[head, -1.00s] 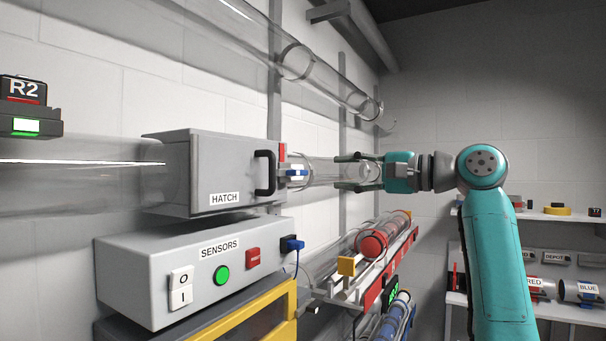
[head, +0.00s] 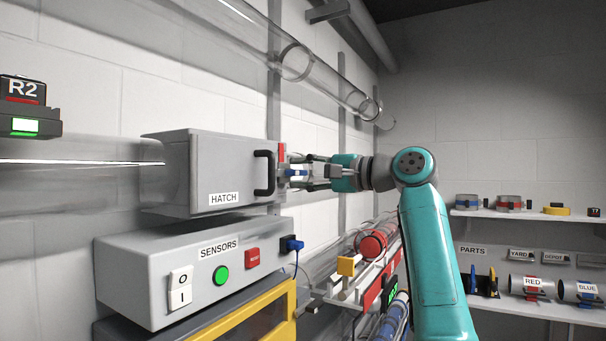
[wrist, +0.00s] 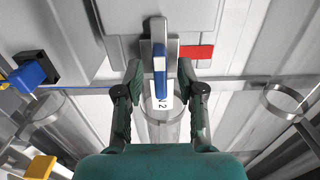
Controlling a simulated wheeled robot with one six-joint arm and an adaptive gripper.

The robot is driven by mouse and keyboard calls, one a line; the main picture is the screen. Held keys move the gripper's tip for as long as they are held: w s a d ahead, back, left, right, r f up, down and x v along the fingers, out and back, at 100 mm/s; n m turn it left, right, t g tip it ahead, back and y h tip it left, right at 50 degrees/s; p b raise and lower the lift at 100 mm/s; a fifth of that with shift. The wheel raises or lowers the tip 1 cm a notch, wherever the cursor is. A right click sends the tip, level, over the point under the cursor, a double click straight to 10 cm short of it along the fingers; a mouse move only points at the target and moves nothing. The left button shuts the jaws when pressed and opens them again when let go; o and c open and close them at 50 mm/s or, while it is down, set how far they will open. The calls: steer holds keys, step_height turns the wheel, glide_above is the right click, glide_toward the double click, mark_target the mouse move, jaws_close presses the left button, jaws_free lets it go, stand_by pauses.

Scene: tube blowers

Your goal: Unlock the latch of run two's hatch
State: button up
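The grey hatch box (head: 225,175) of the run marked R2 is shut, with a black handle on its front. Its latch (head: 297,172) is a small blue lever on a grey mount at the box's right end. My gripper (head: 309,172) is open at the latch, reaching in from the right. In the wrist view the blue latch lever (wrist: 160,62) stands between my two open fingers (wrist: 160,75), with a gap on both sides. A white tag reading "2" (wrist: 163,95) hangs just below the lever. A red block (wrist: 196,52) sits beside it.
A sensors box (head: 195,270) with switch and buttons lies below the hatch. A blue plug (head: 291,244) with cable sticks out at its right. A rack with a red-ended tube (head: 373,244) is below my arm. Shelves (head: 540,219) stand at the right.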

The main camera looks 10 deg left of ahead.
jaws_close()
steer(key=shift+n, duration=0.4)
steer(key=n, duration=0.3)
steer(key=shift+n, duration=0.4)
steer(key=n, duration=1.3)
steer(key=shift+n, duration=0.3)
jaws_free()
